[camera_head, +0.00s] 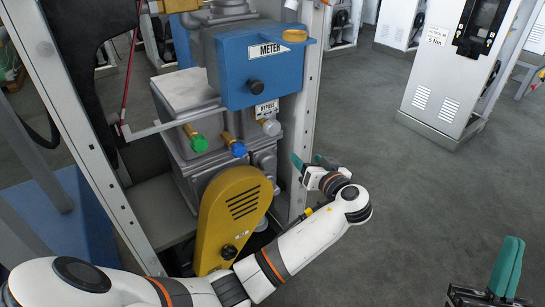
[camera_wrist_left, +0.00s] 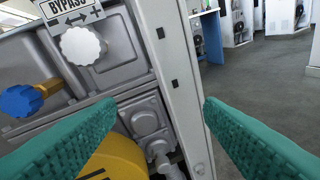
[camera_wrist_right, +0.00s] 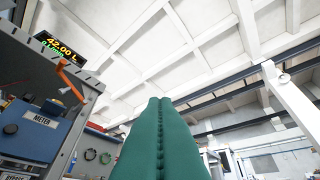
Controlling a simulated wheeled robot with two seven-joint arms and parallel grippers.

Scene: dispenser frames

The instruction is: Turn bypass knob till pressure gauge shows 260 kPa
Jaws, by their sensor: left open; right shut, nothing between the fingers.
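The bypass knob (camera_head: 271,127) is a white knob under the BYPASS label on the grey dispenser body. It shows large at the upper left of the left wrist view (camera_wrist_left: 81,46). My left gripper (camera_head: 307,161) is open and empty, below and right of the knob and apart from it. Its teal fingers (camera_wrist_left: 160,112) point past the cabinet post. My right gripper (camera_head: 508,272) is shut and empty at the lower right, far from the dispenser. Its closed fingers fill the middle of the right wrist view (camera_wrist_right: 160,105). I cannot make out a pressure gauge reading.
A blue METER box (camera_head: 262,70) sits above the knob. Green (camera_head: 198,142) and blue (camera_head: 238,149) knobs stand to its left, a yellow cover (camera_head: 232,215) below. The cabinet post (camera_head: 304,100) stands close right. A display (camera_wrist_right: 62,47) reads 42.00 L.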

